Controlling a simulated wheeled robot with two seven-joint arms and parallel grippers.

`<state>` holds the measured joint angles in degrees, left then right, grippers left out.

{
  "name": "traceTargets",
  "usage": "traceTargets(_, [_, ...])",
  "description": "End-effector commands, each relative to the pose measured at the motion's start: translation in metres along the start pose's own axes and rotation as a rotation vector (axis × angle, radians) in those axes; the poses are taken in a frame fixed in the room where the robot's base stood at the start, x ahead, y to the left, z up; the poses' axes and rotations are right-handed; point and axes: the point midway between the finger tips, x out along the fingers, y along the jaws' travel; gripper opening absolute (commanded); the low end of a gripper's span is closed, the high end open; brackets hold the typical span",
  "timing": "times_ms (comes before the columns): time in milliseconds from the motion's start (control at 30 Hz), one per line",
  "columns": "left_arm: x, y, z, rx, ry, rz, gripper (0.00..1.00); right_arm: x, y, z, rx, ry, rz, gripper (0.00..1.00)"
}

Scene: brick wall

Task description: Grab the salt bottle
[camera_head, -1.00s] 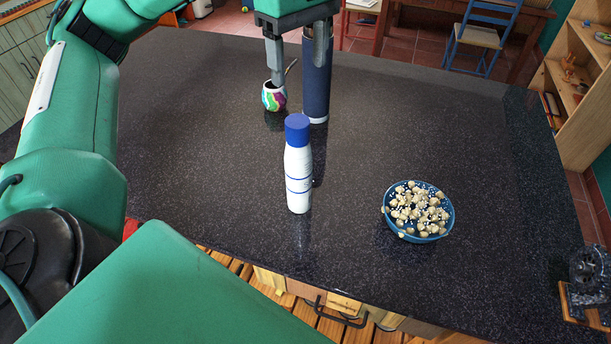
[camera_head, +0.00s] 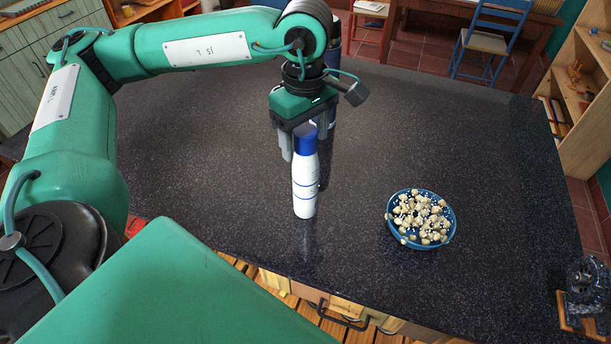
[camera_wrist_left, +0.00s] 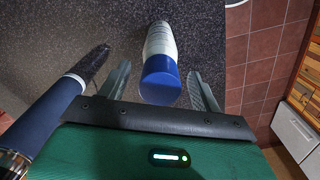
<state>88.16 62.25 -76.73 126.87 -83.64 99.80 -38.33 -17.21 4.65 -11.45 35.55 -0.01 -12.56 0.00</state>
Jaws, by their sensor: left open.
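The salt bottle (camera_head: 304,187) is white with a blue cap and stands on the dark speckled counter, near its front middle. It also shows in the left wrist view (camera_wrist_left: 160,55), its blue cap toward the camera. In the wrist view the open fingers (camera_wrist_left: 162,88) lie on either side of the cap, with gaps on both sides. My right gripper is not in view.
A blue bowl of chickpea-like balls (camera_head: 421,218) stands to the right of the bottle. A dark blue cylinder (camera_head: 330,60) stands behind my left gripper, mostly hidden; it also shows in the wrist view (camera_wrist_left: 45,120). The counter (camera_head: 200,190) is clear to the left.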

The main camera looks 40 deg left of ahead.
Motion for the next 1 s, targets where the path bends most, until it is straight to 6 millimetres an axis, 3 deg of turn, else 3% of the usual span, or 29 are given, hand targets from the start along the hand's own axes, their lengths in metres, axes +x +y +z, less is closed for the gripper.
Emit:
traceTargets(133, [0.0125, -0.0007, -0.0002, 0.0, 0.0, -0.002, 0.65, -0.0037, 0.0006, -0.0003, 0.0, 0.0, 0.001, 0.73])
traceTargets(367, [0.0141, -0.0003, -0.0002, 0.0, 0.0, 0.0, 0.65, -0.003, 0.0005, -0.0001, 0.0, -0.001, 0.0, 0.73])
traceTargets(700, [0.0137, -0.0002, -0.0002, 0.0, 0.0, 0.0, 0.0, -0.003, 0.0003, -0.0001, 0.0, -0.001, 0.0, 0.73])
traceTargets(1000, [0.0126, 0.0001, -0.0002, 0.0, 0.0, 0.001, 0.0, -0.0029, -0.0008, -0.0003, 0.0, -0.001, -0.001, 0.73])
